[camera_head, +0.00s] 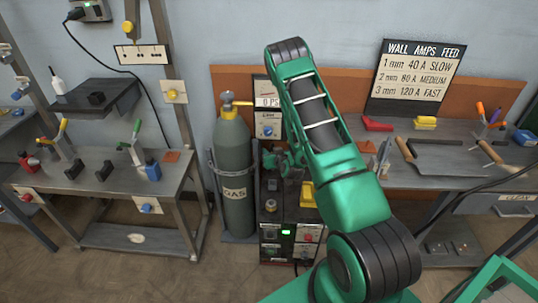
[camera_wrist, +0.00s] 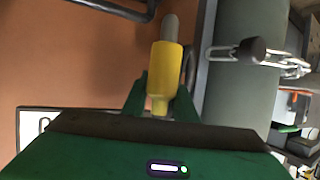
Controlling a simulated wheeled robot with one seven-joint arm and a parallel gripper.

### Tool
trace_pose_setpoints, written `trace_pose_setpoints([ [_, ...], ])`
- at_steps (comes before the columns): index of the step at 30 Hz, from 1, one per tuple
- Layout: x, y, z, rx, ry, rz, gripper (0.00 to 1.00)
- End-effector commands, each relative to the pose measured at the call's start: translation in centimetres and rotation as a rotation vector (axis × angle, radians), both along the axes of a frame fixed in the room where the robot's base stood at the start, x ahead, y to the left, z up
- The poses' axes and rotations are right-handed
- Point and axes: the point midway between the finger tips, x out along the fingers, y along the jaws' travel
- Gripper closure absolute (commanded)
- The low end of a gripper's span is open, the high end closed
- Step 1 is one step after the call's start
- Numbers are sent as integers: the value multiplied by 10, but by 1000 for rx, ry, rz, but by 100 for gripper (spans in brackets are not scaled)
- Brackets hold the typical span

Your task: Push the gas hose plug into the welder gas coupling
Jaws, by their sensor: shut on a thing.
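The gas hose plug (camera_wrist: 167,70) is a yellow body with a rounded grey end. It sits between the green fingers of my gripper (camera_wrist: 160,98) in the wrist view, grey end pointing away from the palm. In the head view my gripper (camera_head: 283,160) is small and partly hidden by my arm, just right of the gas cylinder (camera_head: 233,175) and above the welder (camera_head: 288,238). The welder is a dark box with a lit green display. I cannot make out its gas coupling in either view. No hose is clear at the plug.
The grey cylinder also shows in the wrist view (camera_wrist: 238,95), with a chain (camera_wrist: 265,52) across it close by on the right. An orange backboard (camera_wrist: 75,70) lies behind. A metal workbench (camera_head: 100,180) stands left; a tool-covered bench (camera_head: 450,165) stands right.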

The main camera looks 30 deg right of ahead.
Motion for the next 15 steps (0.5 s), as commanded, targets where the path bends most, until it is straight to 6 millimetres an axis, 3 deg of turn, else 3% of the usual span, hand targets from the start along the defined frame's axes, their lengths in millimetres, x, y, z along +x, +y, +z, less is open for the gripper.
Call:
trace_pose_setpoints([
  [15,0,0,19,0,-2,0,98],
])
